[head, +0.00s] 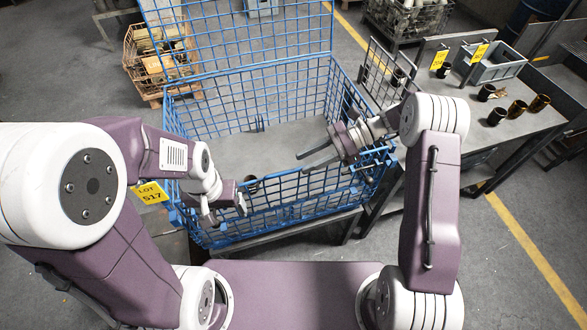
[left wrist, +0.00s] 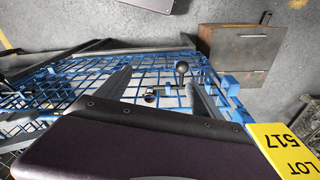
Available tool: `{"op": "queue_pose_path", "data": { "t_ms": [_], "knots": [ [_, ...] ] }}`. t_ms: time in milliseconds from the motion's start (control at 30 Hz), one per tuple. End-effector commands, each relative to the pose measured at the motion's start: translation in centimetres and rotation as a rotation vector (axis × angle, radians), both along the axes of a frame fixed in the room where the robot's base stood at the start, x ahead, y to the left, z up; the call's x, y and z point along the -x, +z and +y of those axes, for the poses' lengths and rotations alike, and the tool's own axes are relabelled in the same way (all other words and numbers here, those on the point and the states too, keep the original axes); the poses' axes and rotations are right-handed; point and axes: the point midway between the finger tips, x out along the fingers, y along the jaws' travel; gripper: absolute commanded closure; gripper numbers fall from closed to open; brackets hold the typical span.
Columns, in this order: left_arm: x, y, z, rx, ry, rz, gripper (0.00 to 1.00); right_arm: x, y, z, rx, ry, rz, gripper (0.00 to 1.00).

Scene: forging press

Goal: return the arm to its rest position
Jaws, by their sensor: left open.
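My left gripper (head: 225,208) is open and empty at the front left wall of the blue wire cage (head: 300,192). In the left wrist view its two fingers (left wrist: 160,88) stand apart over the blue mesh (left wrist: 75,88), with a round knob and a metal latch piece (left wrist: 182,68) between them. I cannot tell whether the fingers touch the wire. My right gripper (head: 301,164) is inside the cage, above its floor, with its fingers apart and nothing visible between them.
A yellow LOT 517 tag (head: 151,193) is at the cage's left and also shows in the left wrist view (left wrist: 290,148). A table (head: 462,120) with dark and brass cylinders (head: 517,108) and a grey bin (head: 490,66) stands right.

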Motion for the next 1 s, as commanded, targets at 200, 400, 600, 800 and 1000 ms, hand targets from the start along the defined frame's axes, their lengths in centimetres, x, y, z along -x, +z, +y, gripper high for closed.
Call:
{"op": "queue_pose_path", "data": {
  "t_ms": [200, 400, 600, 800, 1000],
  "knots": [
    [0.0, -0.7, 0.0, 0.000, 0.000, 0.000, 0.23, -0.9, 1.1, -2.7, 0.001, -0.001, -0.002, 0.68],
    [0.0, -0.7, 0.0, 0.000, 0.000, 0.000, 0.23, -0.9, 1.3, -2.9, 0.001, 0.001, 0.002, 0.68],
    [0.0, -0.7, 0.0, 0.000, 0.000, 0.000, 0.23, -0.9, 1.3, -2.9, 0.001, 0.001, 0.002, 0.68],
    [0.0, -0.6, 0.0, 0.000, 0.000, 0.000, 0.23, -1.0, 2.2, -2.3, 0.006, 0.018, -0.024, 0.68],
    [0.0, -0.7, 0.0, 0.000, 0.000, 0.000, 0.23, 3.7, 8.4, 0.1, 0.119, 0.143, -0.158, 0.68]
  ]
}}
